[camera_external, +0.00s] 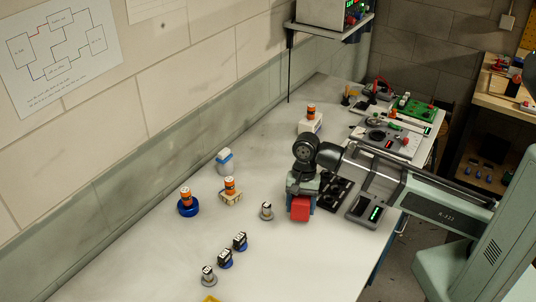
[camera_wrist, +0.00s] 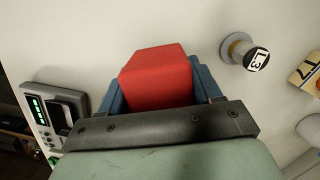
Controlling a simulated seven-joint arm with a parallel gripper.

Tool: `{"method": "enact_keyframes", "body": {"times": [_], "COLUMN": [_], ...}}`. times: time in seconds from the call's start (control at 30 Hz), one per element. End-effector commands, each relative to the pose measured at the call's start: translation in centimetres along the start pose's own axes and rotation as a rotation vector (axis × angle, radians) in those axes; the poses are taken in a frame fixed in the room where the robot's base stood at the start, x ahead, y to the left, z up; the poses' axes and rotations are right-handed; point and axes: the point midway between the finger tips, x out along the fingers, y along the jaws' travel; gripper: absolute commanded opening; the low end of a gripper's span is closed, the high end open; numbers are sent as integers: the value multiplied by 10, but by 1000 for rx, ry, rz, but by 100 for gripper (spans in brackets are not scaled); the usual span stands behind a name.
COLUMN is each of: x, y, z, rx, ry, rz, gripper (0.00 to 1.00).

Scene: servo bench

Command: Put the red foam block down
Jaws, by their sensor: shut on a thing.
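The red foam block (camera_external: 300,208) is between the jaws of my gripper (camera_external: 301,198), near the right side of the white bench. In the wrist view the red foam block (camera_wrist: 157,78) fills the space between the blue fingers of my gripper (camera_wrist: 160,95), one on each side of it. The gripper is shut on the block. I cannot tell whether the block's underside touches the bench.
A small labelled cylinder on a grey base (camera_external: 266,210) stands just left of the block. Several more labelled pieces stand further left, one on a blue ring (camera_external: 188,208). A device with green lights (camera_external: 366,210) is close on the right.

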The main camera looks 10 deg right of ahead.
Motion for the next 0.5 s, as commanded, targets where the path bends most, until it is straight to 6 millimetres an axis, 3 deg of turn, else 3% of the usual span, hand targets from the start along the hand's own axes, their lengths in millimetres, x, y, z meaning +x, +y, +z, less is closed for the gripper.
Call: {"method": "enact_keyframes", "body": {"times": [0.2, 0.5], "x": [22, 22], "y": [1, 0], "z": [-3, -3], "rx": [0, 0], "ry": [0, 0], "rz": [1, 0], "gripper": [34, 34]}}
